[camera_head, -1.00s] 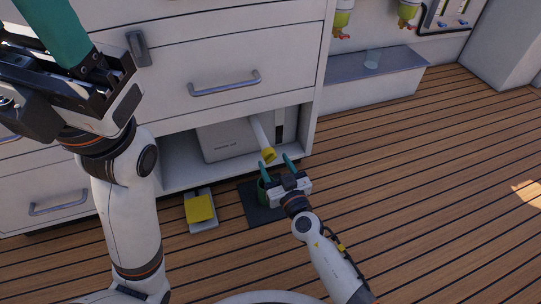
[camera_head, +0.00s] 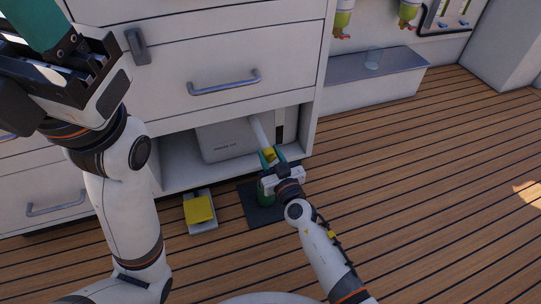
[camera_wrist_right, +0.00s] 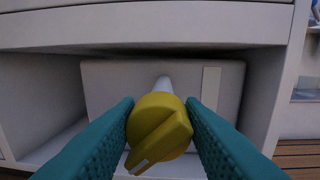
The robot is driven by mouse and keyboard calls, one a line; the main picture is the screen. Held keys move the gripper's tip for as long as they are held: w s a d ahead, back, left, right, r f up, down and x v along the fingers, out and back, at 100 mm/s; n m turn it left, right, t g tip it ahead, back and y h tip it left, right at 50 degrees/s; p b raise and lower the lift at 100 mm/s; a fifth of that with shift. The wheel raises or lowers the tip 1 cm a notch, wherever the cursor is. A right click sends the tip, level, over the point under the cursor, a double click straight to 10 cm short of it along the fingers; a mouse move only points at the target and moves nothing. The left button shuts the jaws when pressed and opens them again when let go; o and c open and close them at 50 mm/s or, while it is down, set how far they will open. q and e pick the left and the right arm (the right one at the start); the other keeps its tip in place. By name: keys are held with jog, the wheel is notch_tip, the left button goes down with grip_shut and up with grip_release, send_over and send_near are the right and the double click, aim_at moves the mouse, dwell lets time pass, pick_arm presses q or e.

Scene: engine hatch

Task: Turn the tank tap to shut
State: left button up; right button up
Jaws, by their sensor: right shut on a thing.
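The tank tap (camera_wrist_right: 158,130) is a yellow round knob with a raised bar, on a white pipe out of the pale tank (camera_head: 222,141) in the low cabinet opening. In the head view the tap (camera_head: 269,154) sits between my right gripper's teal fingers. My right gripper (camera_head: 269,158) is shut on the tap; in the right wrist view its fingers (camera_wrist_right: 160,128) flank the knob, and the bar slants down to the left. My left gripper (camera_head: 30,30) is raised at the upper left, partly cut off by the frame, so its jaw state is unclear.
A yellow cloth or sponge (camera_head: 199,209) lies on a grey tray to the left. Drawers hang above; the wooden floor at right is clear.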

jog(key=n, duration=0.2)
jog(key=shift+n+p, duration=0.3)
jog(key=shift+n, duration=0.1)
jog(key=shift+a+n, duration=0.15)
jog(key=shift+n, duration=1.85)
jog(key=shift+f, duration=0.1)
jog(key=o, duration=1)
jog(key=shift+s, duration=0.1)
jog(key=v, duration=1.2)
jog(key=shift+r, duration=0.25)
